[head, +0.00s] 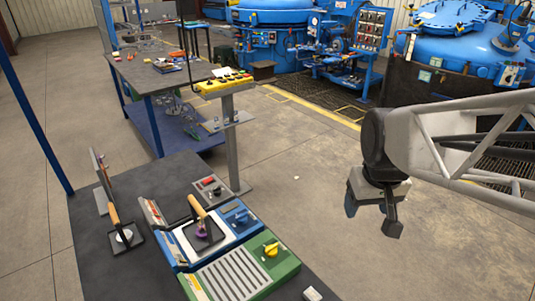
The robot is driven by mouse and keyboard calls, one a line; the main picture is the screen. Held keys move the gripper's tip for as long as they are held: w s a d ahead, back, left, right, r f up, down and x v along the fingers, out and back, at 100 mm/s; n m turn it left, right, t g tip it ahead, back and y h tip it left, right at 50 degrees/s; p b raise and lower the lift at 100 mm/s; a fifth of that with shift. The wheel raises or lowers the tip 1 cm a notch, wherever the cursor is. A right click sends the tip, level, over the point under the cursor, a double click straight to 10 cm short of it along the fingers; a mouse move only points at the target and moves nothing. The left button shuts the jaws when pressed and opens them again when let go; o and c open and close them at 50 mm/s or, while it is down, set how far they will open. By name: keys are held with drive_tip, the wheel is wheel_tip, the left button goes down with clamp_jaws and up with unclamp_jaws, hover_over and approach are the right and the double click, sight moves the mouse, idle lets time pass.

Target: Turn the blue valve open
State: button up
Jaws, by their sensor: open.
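A small blue valve (239,216) sits on the right end of a blue-framed box (222,234) on the dark near bench. It looks like a blue handle on a blue base, and it is too small to tell how far it is turned. My gripper (372,217) hangs from the arm at the right of the view, pointing down with its jaws apart and empty. It is well to the right of the valve and touches nothing.
A wooden-handled tool (205,222) stands on the box's white top. A green box (243,276) with a yellow knob (271,249) adjoins in front. A grey post carries a yellow control panel (222,83) behind. Open floor lies between my gripper and the bench.

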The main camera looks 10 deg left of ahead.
drive_tip(key=w+a+f+n, duration=0.25)
drive_tip(key=w+a, duration=0.35)
drive_tip(key=w, duration=0.3)
drive_tip(key=n+g, duration=0.2)
drive_tip(key=n, duration=0.5)
hover_over(241, 215)
wheel_tip(241, 215, down, 25)
drive_tip(key=shift+w+a+f, duration=0.1)
drive_tip(key=shift+f, duration=0.1)
drive_tip(key=shift+f, duration=3.75)
